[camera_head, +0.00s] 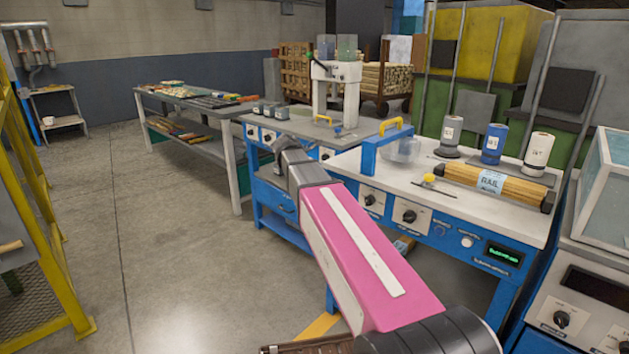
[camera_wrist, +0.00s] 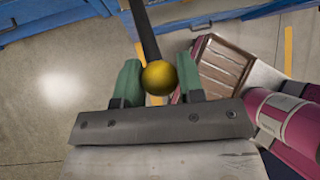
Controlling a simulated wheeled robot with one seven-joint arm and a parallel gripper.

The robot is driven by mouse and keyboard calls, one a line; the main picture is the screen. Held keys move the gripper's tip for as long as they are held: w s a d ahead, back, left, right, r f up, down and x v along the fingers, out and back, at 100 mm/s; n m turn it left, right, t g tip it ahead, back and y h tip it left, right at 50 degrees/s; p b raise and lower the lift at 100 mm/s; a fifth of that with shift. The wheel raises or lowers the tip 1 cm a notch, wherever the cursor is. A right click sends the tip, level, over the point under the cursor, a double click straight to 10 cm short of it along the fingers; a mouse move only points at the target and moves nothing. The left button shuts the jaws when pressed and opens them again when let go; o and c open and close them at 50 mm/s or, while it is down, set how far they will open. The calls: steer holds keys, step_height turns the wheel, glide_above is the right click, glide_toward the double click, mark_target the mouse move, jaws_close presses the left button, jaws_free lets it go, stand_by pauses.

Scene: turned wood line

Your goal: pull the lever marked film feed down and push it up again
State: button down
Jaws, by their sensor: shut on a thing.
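In the wrist view a dark lever rod comes down from the top edge and ends in a round yellow knob (camera_wrist: 158,77). My gripper (camera_wrist: 160,80) has its green fingers on either side of the knob and is shut on it. No lettering shows there, so I cannot read a film feed mark. In the head view my gripper (camera_head: 284,146) is at the front of the blue bench with the white press; its fingers and the held lever are hidden behind my wrist.
A press (camera_head: 336,90) stands behind my gripper. A yellow frame (camera_head: 50,230) is at the left. The floor (camera_head: 165,235) between is clear.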

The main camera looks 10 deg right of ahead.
steer(key=shift+w+r, duration=0.1)
steer(key=c, duration=0.8)
jaws_free()
steer(key=shift+o, duration=0.2)
steer(key=v, duration=1)
steer(key=shift+a+r, duration=0.2)
steer(key=shift+a, duration=0.05)
steer(key=shift+a, duration=0.1)
